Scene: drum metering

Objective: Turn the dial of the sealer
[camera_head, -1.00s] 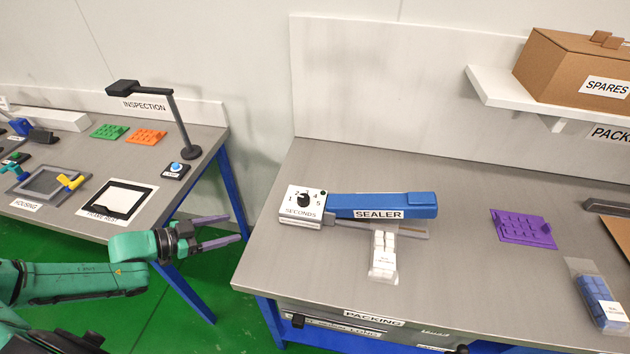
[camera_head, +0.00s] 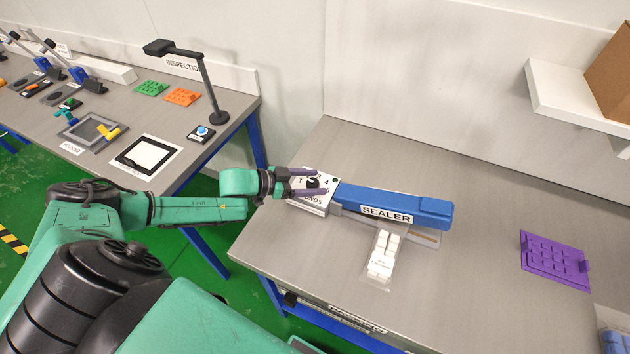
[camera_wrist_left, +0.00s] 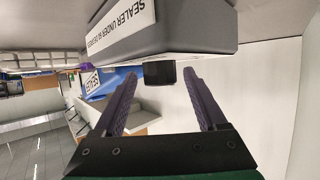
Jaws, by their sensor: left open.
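The sealer (camera_head: 395,203) is a blue bar on the packing table, with a white control box (camera_head: 311,204) at its left end. A black dial (camera_head: 313,183) with numbers around it sits on the box top. My left gripper (camera_head: 318,181) is open, its two purple fingers over the box on either side of the dial. In the left wrist view the dial (camera_wrist_left: 159,73) stands out from the box (camera_wrist_left: 165,35) between the open fingertips (camera_wrist_left: 160,78), with gaps visible at both sides. The fingers hide part of the numbers. My right gripper is not in view.
A clear pouch of white blocks (camera_head: 382,255) lies at the sealer's front edge. A purple tray (camera_head: 554,260) lies farther right. A white shelf (camera_head: 575,100) overhangs the back right. The inspection table (camera_head: 110,110) stands left across a gap. The table front is clear.

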